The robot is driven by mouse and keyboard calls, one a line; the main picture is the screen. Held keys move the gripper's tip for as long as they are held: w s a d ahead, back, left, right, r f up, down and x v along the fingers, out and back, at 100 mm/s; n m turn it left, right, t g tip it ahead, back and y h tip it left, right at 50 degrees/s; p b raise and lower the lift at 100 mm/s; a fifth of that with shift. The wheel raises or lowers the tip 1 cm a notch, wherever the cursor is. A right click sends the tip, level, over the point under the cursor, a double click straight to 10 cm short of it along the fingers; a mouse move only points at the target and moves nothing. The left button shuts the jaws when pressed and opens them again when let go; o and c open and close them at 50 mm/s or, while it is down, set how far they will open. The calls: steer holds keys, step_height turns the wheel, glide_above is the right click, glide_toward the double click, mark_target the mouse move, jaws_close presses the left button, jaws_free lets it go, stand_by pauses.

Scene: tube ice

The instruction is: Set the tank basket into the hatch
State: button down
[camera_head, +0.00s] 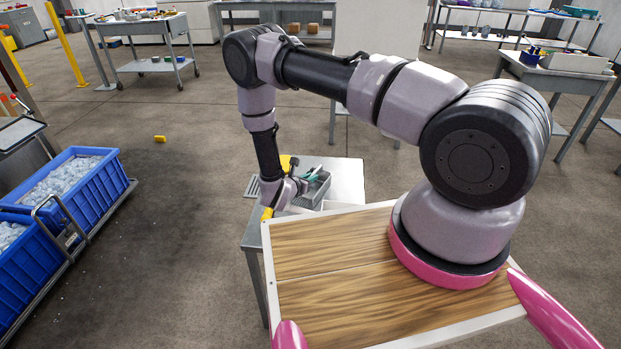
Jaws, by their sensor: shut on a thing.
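A small grey basket-like box (314,191), which I take to be the tank basket, is at the metal table (346,178) beyond my wooden top. A small teal piece (309,174) shows at its upper edge. My gripper (290,194) points down at the left side of this box and is shut on it. The fingertips are small and partly hidden by my wrist. I cannot tell whether the box rests on the table or hangs just above it. I cannot make out the hatch clearly; my arm covers part of the table.
Yellow parts show behind my wrist (288,162) and in front of it (267,214). A dark grating (252,187) lies at the table's left edge. Blue crates of ice (72,190) stand on a cart at left. The floor between is mostly clear, with a small yellow object (160,139).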

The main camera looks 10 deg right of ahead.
steer(key=shift+f, duration=0.1)
steer(key=c, duration=0.9)
jaws_free()
steer(key=v, duration=1.2)
